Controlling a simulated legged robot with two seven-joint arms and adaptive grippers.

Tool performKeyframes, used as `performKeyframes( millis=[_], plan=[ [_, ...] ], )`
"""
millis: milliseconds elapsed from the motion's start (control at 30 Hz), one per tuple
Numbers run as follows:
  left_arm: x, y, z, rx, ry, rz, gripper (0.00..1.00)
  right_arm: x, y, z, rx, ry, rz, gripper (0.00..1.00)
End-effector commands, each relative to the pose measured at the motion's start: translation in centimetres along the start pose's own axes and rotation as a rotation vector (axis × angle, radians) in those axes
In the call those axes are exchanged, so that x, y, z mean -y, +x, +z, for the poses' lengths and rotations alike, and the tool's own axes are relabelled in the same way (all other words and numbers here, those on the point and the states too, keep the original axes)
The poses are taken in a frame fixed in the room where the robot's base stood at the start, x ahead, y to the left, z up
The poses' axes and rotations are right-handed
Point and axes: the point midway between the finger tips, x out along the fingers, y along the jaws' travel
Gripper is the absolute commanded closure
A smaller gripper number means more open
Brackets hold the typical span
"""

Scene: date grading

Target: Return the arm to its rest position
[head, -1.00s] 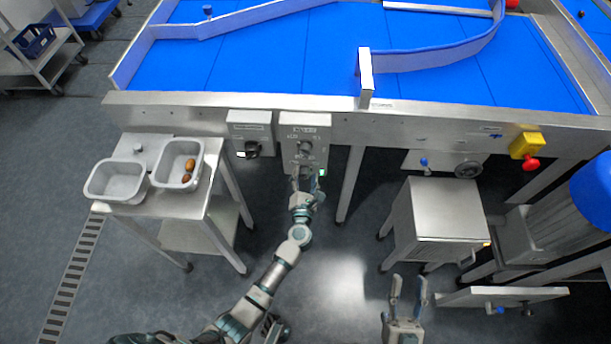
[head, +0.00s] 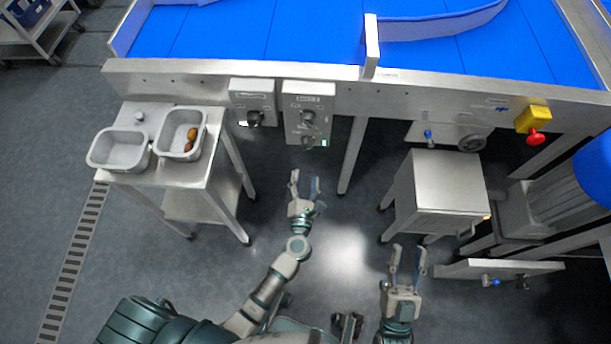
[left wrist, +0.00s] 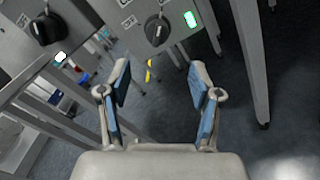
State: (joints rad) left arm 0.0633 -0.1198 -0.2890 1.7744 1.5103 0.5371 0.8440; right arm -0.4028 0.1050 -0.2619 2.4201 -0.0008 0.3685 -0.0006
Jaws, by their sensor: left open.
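My left gripper (head: 305,184) is open and empty in the head view, over the floor in front of the conveyor and below the control boxes. In the left wrist view its two blue-padded fingers (left wrist: 161,100) stand apart with nothing between them. The right control box (head: 308,118), with dark knobs and a lit green indicator, is ahead of the gripper and apart from it; it also shows in the left wrist view (left wrist: 130,12). My right gripper (head: 407,262) is in the lower right of the head view, its fingers apart and empty.
A second control box (head: 252,98) hangs on the conveyor frame (head: 200,72). A steel side table (head: 208,184) at left bears two grey tubs, one holding brown dates (head: 190,140). A steel cabinet (head: 447,183) stands at right.

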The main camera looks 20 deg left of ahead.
Motion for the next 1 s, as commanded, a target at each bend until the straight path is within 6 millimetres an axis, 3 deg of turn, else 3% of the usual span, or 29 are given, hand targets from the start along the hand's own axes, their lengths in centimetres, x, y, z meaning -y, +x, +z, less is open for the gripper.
performKeyframes(
  millis=[333, 467, 567, 700, 800, 1000],
  plan=[
    [0.0, 0.0, 0.0, 0.001, 0.003, 0.001, 0.36, -0.1, 0.1, 0.1, 0.001, 0.000, 0.001, 0.60],
    [-1.5, -0.8, 0.6, 0.042, 0.124, 0.033, 0.36, 0.0, 0.0, 0.0, 0.000, 0.000, 0.000, 0.60],
    [-4.5, -2.6, 2.2, 0.127, 0.396, 0.108, 0.36, 0.0, 0.0, 0.0, 0.000, 0.000, 0.000, 0.60],
    [-9.0, -7.0, 6.1, 0.269, 0.947, 0.282, 0.36, 0.0, 0.0, 0.0, 0.000, 0.000, 0.000, 0.60],
    [-11.0, -9.7, 8.5, 0.333, 1.274, 0.402, 0.36, 0.0, 0.0, 0.0, 0.000, 0.000, 0.000, 0.60],
    [-13.1, -13.9, 11.9, 0.394, 1.749, 0.605, 0.36, 0.0, 0.0, 0.0, 0.000, 0.000, 0.000, 0.60]
  ],
)
